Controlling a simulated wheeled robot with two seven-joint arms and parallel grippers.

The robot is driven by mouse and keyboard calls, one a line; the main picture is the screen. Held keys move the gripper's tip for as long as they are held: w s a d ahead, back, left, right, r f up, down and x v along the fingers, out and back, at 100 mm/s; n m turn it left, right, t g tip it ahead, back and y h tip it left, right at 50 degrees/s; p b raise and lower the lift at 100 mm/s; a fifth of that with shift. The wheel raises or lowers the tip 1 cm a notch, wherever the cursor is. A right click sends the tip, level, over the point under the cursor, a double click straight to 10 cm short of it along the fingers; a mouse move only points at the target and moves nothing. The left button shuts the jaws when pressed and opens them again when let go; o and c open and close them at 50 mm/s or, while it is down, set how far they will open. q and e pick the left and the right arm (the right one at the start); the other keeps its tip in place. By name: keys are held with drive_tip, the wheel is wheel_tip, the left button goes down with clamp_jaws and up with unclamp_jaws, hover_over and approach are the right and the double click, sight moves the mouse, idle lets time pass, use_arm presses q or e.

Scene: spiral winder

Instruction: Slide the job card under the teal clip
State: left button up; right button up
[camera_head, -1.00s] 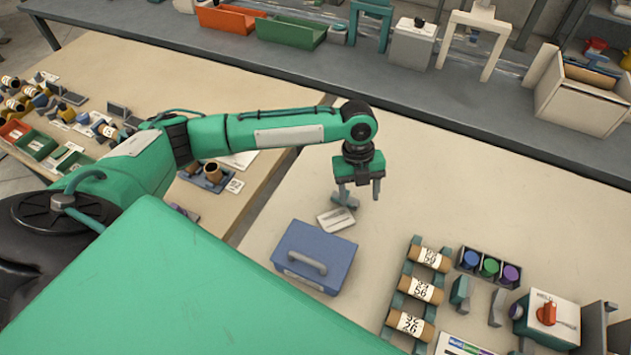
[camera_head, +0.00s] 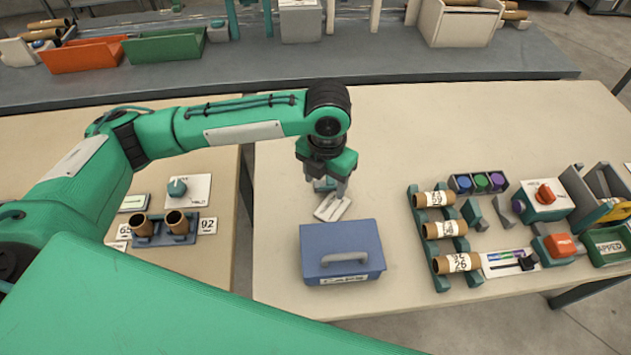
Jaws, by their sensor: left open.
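A small white card (camera_head: 332,208), which looks like the job card, lies on the tabletop just behind the blue box. A small teal piece (camera_head: 322,185), which looks like the clip, stands at the card's far edge, partly hidden by my gripper. I cannot tell whether any of the card is under it. My left gripper (camera_head: 329,186) points down right above the teal piece and the card's far end. Its jaws are open and nothing shows held between them. My right gripper is not in view.
A blue lidded box (camera_head: 342,252) with a grey handle stands in front of the card. To the right are a rack of cardboard tubes (camera_head: 445,229), colored caps (camera_head: 480,182) and a box with a red knob (camera_head: 544,197). The table behind the gripper is clear.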

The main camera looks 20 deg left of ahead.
use_arm(q)
drive_tip(key=p, duration=0.2)
approach(324, 218)
wheel_tip(324, 218, down, 7)
drive_tip(key=shift+r, duration=0.15)
drive_tip(key=shift+f, duration=0.65)
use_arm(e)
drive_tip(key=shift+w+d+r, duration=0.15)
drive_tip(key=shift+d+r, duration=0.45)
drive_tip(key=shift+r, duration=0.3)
use_arm(q)
drive_tip(key=shift+c, duration=0.4)
